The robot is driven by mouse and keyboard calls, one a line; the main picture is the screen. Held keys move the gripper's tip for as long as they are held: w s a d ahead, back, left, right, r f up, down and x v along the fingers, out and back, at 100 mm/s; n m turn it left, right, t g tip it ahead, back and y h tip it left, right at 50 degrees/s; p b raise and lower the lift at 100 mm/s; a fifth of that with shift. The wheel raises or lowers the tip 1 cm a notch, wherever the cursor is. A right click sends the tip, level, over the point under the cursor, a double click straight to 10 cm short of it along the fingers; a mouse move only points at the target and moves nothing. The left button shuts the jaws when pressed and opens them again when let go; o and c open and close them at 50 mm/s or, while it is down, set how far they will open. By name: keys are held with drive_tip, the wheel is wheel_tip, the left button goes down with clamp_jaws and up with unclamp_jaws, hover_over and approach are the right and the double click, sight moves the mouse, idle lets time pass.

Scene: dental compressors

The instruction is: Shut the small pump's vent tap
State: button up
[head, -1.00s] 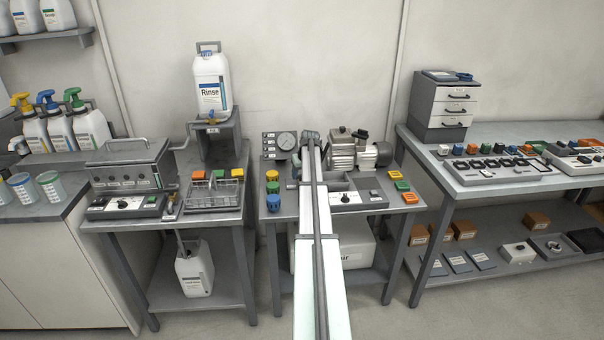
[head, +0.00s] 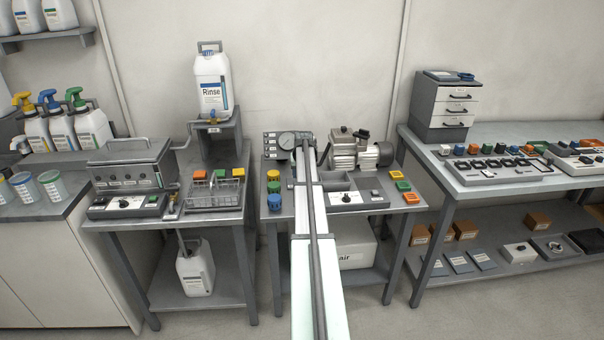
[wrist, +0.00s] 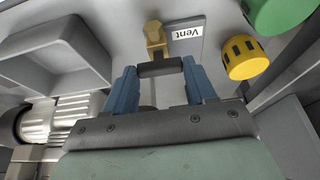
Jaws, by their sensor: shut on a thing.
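The vent tap (wrist: 155,38) shows in the wrist view as a brass-coloured body beside a white "Vent" label (wrist: 187,33). A dark bar (wrist: 160,69), which looks like the tap's handle, lies crosswise between my blue fingertips. My gripper (wrist: 160,72) is shut on this bar, just below the brass body in the picture. How the bar joins the tap is not clear. In the head view my own arm hides the gripper and the tap. The small pump (head: 350,150) stands on the middle table, right of my arm.
A yellow knob (wrist: 243,57) and a green knob (wrist: 278,14) are close right of the tap. A grey open box (wrist: 55,58) is at left. In the head view a gauge panel (head: 270,144) stands behind the arm, and orange and green blocks (head: 403,186) lie at the table's right.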

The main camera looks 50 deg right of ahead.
drive_tip(key=o, duration=1)
drive_tip(key=shift+o, duration=0.2)
drive_tip(key=shift+r, duration=0.1)
drive_tip(key=v, duration=1.3)
drive_tip(key=shift+r, duration=0.35)
